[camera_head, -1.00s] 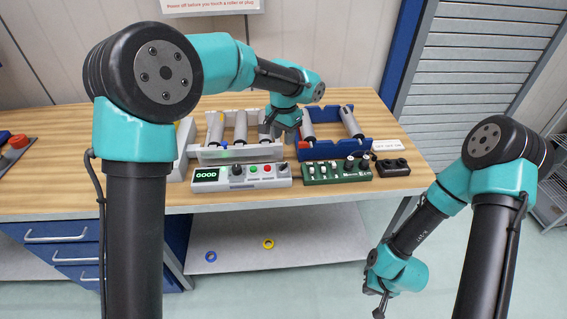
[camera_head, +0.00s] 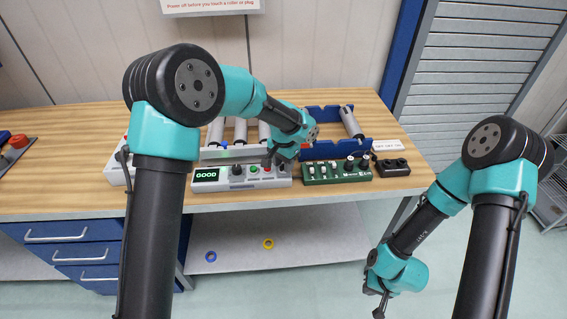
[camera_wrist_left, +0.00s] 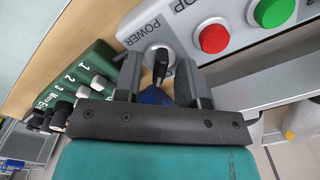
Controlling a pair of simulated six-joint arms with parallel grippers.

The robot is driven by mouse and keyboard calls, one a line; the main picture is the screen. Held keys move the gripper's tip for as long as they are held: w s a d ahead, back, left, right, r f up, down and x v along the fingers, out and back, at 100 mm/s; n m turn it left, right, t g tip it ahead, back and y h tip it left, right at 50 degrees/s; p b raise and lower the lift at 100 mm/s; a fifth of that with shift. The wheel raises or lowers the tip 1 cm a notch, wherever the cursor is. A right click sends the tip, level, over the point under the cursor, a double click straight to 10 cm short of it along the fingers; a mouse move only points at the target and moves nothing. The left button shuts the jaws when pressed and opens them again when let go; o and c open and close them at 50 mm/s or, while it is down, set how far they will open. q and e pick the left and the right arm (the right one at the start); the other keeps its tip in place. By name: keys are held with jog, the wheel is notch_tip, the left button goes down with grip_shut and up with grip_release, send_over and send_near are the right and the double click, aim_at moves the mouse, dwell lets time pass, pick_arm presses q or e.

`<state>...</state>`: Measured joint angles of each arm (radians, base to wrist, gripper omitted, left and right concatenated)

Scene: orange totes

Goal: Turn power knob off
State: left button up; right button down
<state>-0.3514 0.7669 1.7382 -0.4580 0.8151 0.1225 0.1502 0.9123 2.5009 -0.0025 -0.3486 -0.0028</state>
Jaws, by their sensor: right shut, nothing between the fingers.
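The power knob (camera_wrist_left: 160,62) is a black pointer knob on a white round plate marked POWER, at one end of the white control box (camera_head: 208,187). In the head view my left gripper (camera_head: 275,161) hangs over the right end of this box and largely hides the knob. In the left wrist view my left gripper (camera_wrist_left: 161,82) is open, with the knob showing between its two fingers; contact is not clear. The box's green display (camera_head: 206,175) is lit. My right gripper (camera_head: 381,303) is shut and empty, low in front of the bench at right.
Red (camera_wrist_left: 214,38) and green (camera_wrist_left: 272,10) buttons sit beside the knob. A green switch panel (camera_head: 336,174) with several knobs stands close at right. A black socket block (camera_head: 392,167) lies at the bench's right end.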

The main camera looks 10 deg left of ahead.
pick_arm(q)
grip_shut()
